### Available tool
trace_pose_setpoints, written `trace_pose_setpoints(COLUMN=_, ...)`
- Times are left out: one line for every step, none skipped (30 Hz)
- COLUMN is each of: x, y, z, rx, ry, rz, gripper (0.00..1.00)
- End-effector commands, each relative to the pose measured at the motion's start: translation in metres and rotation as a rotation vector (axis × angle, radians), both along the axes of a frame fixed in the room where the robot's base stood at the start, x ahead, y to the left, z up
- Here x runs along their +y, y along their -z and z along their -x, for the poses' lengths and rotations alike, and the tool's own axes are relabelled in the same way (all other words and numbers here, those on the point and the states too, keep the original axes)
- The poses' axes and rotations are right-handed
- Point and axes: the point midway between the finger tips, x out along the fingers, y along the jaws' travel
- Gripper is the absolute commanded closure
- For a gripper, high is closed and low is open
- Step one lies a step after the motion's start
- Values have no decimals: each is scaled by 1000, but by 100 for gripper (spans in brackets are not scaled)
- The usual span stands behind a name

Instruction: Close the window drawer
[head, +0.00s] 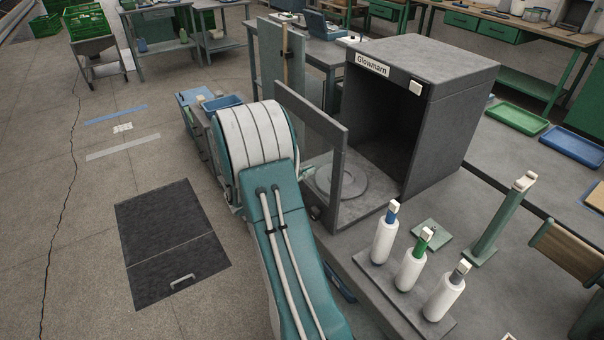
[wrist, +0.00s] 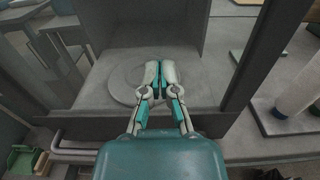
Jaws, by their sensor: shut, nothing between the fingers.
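The window drawer (head: 338,165) is a dark grey frame with a see-through middle. It stands upright, out in front of the dark open cavity of the grey Glowmarn box (head: 450,100). A round grey plate (head: 345,181) lies on the floor behind the frame; it also shows in the wrist view (wrist: 122,80). In the wrist view, the frame's right post (wrist: 262,58) and lower rail (wrist: 212,124) surround my gripper (wrist: 160,68). My gripper is shut and empty, fingers together over the plate in the picture. Contact with the frame cannot be told. My arm mostly hides the gripper in the head view.
White bobbins with coloured tops (head: 411,271) stand on a base right of the frame, near a green post (head: 497,222). Blue bins (head: 221,103) sit behind my arm. A dark floor hatch (head: 172,240) lies at left. The floor at far left is mostly clear.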

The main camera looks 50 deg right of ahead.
Motion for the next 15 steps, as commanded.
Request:
trace_pose_setpoints(x=-10, y=0, z=5, rx=0, ry=6, rz=0, gripper=100)
trace_pose_setpoints(x=-16, y=0, z=7, rx=0, ry=5, rz=0, gripper=100)
trace_pose_setpoints(x=-26, y=1, z=10, rx=1, ry=7, rz=-1, gripper=100)
trace_pose_setpoints(x=-33, y=0, z=12, rx=1, ry=6, rz=0, gripper=100)
trace_pose_setpoints(x=-42, y=0, z=15, rx=0, ry=8, rz=0, gripper=100)
trace_pose_setpoints(x=-53, y=0, z=19, rx=0, ry=8, rz=0, gripper=100)
trace_pose_setpoints(x=-62, y=0, z=22, rx=0, ry=8, rz=0, gripper=100)
trace_pose_setpoints(x=-71, y=0, z=25, rx=-1, ry=9, rz=1, gripper=100)
trace_pose_setpoints(x=-84, y=0, z=29, rx=-1, ry=8, rz=0, gripper=100)
trace_pose_setpoints(x=-93, y=1, z=32, rx=-1, ry=8, rz=0, gripper=100)
trace_pose_setpoints(x=-103, y=0, z=35, rx=-1, ry=8, rz=0, gripper=100)
trace_pose_setpoints(x=-115, y=0, z=39, rx=-1, ry=9, rz=0, gripper=100)
trace_pose_setpoints(x=-125, y=0, z=41, rx=-1, ry=7, rz=1, gripper=100)
trace_pose_setpoints(x=-134, y=1, z=45, rx=0, ry=8, rz=0, gripper=100)
trace_pose_setpoints(x=-145, y=0, z=48, rx=0, ry=7, rz=1, gripper=100)
